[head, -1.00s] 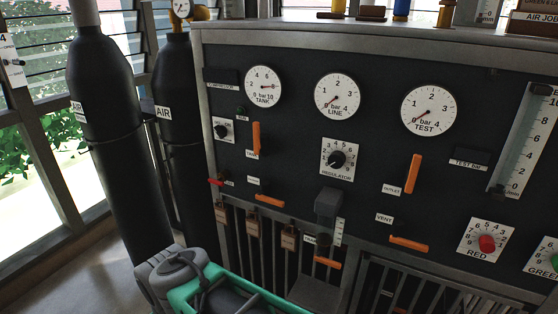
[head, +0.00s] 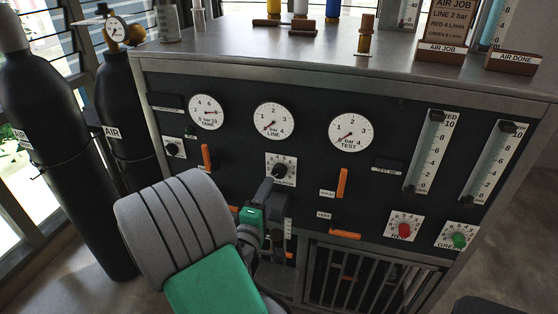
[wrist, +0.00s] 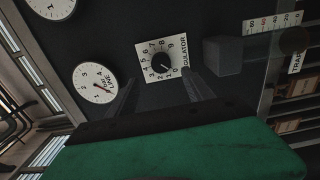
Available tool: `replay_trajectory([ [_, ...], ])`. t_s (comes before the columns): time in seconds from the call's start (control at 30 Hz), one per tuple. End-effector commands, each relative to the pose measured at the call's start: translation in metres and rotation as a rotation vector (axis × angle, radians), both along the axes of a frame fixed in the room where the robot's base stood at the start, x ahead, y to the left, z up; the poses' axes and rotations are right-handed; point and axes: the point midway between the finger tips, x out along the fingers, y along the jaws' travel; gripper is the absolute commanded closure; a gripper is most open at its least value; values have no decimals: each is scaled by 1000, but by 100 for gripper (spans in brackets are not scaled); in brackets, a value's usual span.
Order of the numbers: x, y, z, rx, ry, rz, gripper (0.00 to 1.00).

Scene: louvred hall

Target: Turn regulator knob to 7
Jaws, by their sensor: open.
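The regulator knob (head: 283,171) is a black round knob on a white numbered plate in the middle of the dark panel. In the wrist view the knob (wrist: 162,63) shows whole, and its pale mark points to the low end of the scale, near 0. My gripper (head: 267,187) is in front of the panel, just below and left of the knob in the head view, partly covering the plate's lower edge. In the wrist view its two fingers (wrist: 159,76) are open, one to each side of the knob plate, with nothing between them. Contact with the knob is not visible.
A dark grey block (wrist: 222,55) juts from the panel beside the plate. The LINE gauge (head: 273,121) reads near 0. Orange levers (head: 342,183) and red (head: 404,230) and green knobs (head: 459,240) are to the right. Black air cylinders (head: 127,125) stand at left.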

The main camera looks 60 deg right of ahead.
Motion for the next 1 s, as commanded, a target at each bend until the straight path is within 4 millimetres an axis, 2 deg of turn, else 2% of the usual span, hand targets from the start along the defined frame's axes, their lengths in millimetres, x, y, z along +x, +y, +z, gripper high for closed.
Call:
replay_trajectory([
  [0.17,2,-17,2,2,-2,-5,40],
  [0.67,13,-87,2,4,-6,-5,40],
  [1.0,15,-97,-1,3,-8,-1,40],
])
